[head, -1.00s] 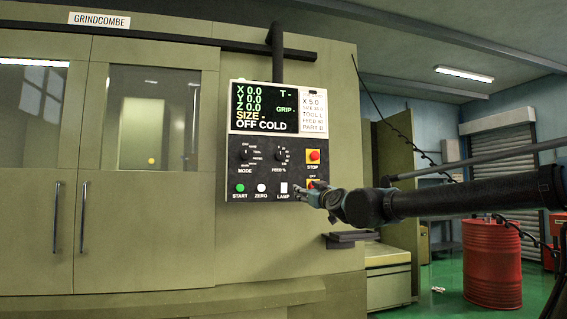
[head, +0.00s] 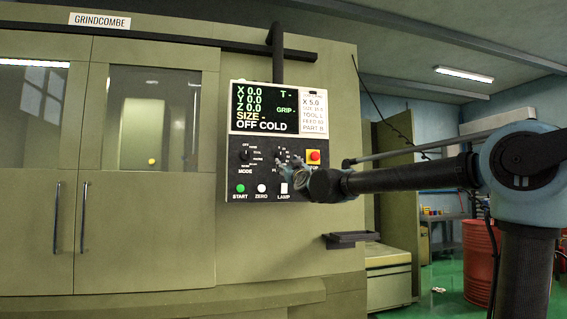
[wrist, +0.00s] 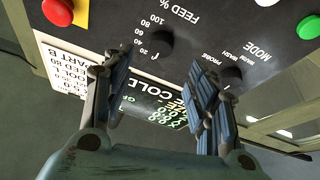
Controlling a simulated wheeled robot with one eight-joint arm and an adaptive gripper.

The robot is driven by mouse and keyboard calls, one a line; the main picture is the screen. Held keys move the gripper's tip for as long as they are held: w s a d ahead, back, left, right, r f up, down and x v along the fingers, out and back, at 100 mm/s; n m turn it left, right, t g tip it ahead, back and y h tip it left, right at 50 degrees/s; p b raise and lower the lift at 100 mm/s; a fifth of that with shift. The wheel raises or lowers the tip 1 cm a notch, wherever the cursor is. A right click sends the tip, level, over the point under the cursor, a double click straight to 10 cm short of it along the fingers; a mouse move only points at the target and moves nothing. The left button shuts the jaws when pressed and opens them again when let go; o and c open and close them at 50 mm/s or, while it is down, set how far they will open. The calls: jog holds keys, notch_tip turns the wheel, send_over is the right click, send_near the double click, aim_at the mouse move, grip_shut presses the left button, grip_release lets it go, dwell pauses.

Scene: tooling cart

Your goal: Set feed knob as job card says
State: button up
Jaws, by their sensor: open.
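The feed knob (wrist: 158,45) is a dark round dial marked "FEED %", with numbers up to 100 around it. Its pointer direction is not clear. In the head view the feed knob (head: 281,154) is partly hidden by my gripper. My gripper (wrist: 160,68) is open and empty, its fingers spread on both sides of the line to the feed knob, with no clear contact. In the head view my gripper (head: 292,168) is in front of the lower panel.
The mode knob (wrist: 232,75) is close to the right finger in the wrist view. The red stop button (head: 314,157) is right of the feed knob. Green start (head: 240,188), white zero (head: 262,188) and the lamp switch (head: 284,188) line the bottom. The screen (head: 264,107) reads OFF COLD.

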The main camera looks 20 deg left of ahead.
aim_at(281, 157)
jog(key=x, duration=0.9)
jog(key=shift+w, duration=0.1)
jog(key=c, duration=1.1)
